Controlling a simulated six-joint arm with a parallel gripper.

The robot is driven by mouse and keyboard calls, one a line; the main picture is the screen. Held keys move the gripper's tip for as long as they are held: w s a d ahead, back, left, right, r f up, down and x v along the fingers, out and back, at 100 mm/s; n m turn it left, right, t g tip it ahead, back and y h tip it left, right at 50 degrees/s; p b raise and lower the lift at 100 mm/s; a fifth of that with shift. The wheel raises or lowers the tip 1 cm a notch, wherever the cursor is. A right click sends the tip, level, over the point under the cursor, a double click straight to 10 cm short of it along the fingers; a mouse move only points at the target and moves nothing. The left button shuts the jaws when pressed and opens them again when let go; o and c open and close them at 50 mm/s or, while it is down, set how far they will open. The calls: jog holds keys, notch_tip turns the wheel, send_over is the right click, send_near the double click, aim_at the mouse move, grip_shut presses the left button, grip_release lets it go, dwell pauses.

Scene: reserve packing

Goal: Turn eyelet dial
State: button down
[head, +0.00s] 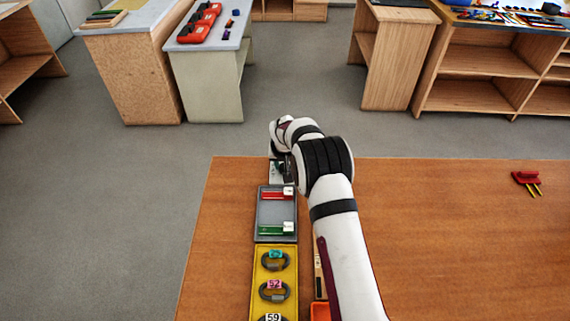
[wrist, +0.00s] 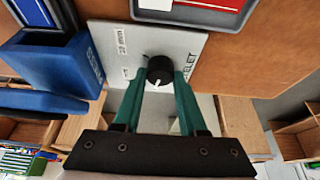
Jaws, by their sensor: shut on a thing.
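The eyelet dial (wrist: 160,68) is a round black knob with a white mark, which sits toward the lower side of the knob in the wrist view. It stands on a light grey plate (wrist: 188,42) with partly readable lettering, "LET" at right and a "mm" label at left. My gripper (wrist: 160,76) has its two green fingers closed on either side of the dial. In the head view the plate (head: 278,179) shows at the table's far edge, and my arm hides most of the dial and fingers.
A grey tray (head: 276,211) with a red and a green item lies just nearer than the plate. A yellow tray (head: 258,272) with tagged dark rings follows. A blue box (wrist: 45,65) stands close beside the plate.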

jog(key=m, duration=0.2)
jog(key=m+h, duration=0.1)
jog(key=m, duration=0.1)
jog(key=shift+a+m+g+h, duration=0.1)
jog(key=shift+m+g+h, duration=0.2)
jog(key=m, duration=0.2)
jog(key=m+h, duration=0.1)
jog(key=m, duration=0.1)
jog(key=shift+g+h, duration=0.3)
jog(key=shift+a+m, duration=0.1)
jog(key=shift+m, duration=0.2)
jog(key=shift+c, duration=2.3)
grip_release()
jog(key=v, duration=1.5)
jog(key=shift+r, duration=0.35)
